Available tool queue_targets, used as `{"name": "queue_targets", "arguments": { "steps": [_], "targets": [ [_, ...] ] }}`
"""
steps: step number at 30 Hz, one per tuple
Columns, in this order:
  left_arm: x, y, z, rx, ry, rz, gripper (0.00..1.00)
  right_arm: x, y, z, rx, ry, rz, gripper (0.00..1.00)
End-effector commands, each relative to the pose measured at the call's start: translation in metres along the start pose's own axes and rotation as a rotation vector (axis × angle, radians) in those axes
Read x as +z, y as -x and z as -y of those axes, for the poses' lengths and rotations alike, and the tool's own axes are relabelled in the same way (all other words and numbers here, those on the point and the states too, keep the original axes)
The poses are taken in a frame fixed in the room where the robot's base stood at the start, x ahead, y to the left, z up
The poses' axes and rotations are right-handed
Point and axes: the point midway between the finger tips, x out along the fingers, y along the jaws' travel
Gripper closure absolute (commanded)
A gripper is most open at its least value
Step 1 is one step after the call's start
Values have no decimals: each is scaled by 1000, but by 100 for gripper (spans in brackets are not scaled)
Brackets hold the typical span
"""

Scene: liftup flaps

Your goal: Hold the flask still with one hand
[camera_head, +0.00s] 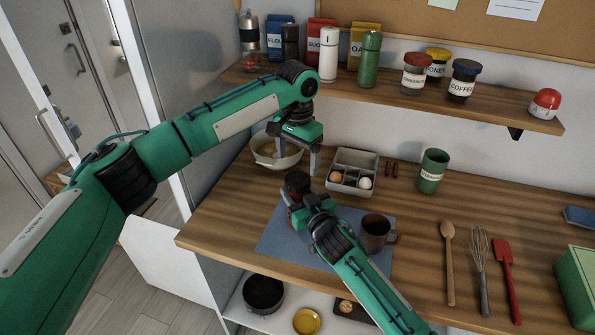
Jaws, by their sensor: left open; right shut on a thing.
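The flask (298,183) stands on the blue-grey mat (275,238), with its dark top showing. Its lower body is mostly hidden by my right gripper. My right gripper (296,207) reaches in from the lower right and is shut on the flask. My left gripper (298,158) hangs above and behind the flask in the picture, fingers pointing down. It is open, with nothing seen between its fingers. I cannot tell whether it touches the flask's top.
A brown mug (376,232) stands on the mat, right of my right gripper. A white bowl (268,152) and a grey divided tray (354,183) stand behind. A green canister (433,170), spoon (449,265), whisk (480,262) and red spatula (507,275) are to the right.

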Motion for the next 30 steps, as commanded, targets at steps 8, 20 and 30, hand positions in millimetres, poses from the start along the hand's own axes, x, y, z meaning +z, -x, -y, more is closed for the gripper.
{"name": "queue_targets", "arguments": {
  "steps": [8,20,30],
  "targets": [
    [0,47,0,-1,0,0,15,1,0,0,0,0,1,100],
    [0,56,0,0,0,0,15,0,0,0,0,0,1,100],
    [0,56,0,0,0,1,15,0,0,0,0,0,0,25]
  ]
}}
